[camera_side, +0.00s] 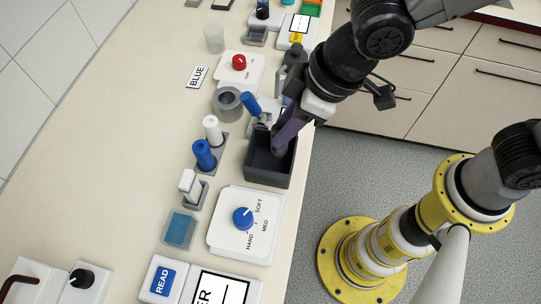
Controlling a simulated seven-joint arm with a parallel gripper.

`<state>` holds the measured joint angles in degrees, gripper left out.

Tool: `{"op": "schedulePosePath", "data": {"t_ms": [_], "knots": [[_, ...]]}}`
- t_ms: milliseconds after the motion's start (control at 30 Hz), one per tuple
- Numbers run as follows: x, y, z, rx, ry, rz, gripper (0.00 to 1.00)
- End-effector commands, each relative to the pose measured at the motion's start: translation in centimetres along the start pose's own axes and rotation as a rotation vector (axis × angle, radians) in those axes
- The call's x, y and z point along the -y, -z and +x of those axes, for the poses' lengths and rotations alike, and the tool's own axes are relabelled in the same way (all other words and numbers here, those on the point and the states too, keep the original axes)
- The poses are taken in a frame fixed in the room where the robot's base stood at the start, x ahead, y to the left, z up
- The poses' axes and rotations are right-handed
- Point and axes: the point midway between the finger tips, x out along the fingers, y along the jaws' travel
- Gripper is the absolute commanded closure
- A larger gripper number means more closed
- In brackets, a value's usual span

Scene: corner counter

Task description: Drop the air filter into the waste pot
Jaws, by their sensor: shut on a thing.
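My gripper (277,147) reaches down from the upper right, with its fingertips low over the dark open-topped box (254,176), which looks like the waste pot. It is shut on a small greyish piece, seemingly the air filter, at the fingertips. The fingers and the shadow inside the box hide most of that piece, and I cannot tell whether it touches the box floor. A tilted blue cylinder (250,103) shows just left of the fingers, and its lower end is partly hidden.
A round grey ring-shaped pot (228,104) stands behind the box. A rack at left holds a white cylinder (212,129) and a blue cylinder (204,155). A dial panel (246,225) is in front, and a red-knob panel (239,70) farther back.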

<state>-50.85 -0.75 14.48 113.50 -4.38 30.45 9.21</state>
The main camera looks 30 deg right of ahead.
Motion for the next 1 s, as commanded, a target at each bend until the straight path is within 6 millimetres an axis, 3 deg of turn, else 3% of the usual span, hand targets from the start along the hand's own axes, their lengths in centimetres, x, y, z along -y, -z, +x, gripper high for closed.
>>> {"op": "schedulePosePath", "data": {"t_ms": [400, 433, 600, 1000], "knots": [[-0.02, -0.31, 0.71, -0.001, 0.000, 0.000, 1.00], [-0.02, -0.31, 0.71, -0.001, 0.000, 0.000, 0.63], [-0.02, -0.30, 0.70, -0.001, 0.000, -0.001, 0.32], [-0.02, -0.26, 0.18, -0.002, 0.000, -0.001, 0.30]]}}
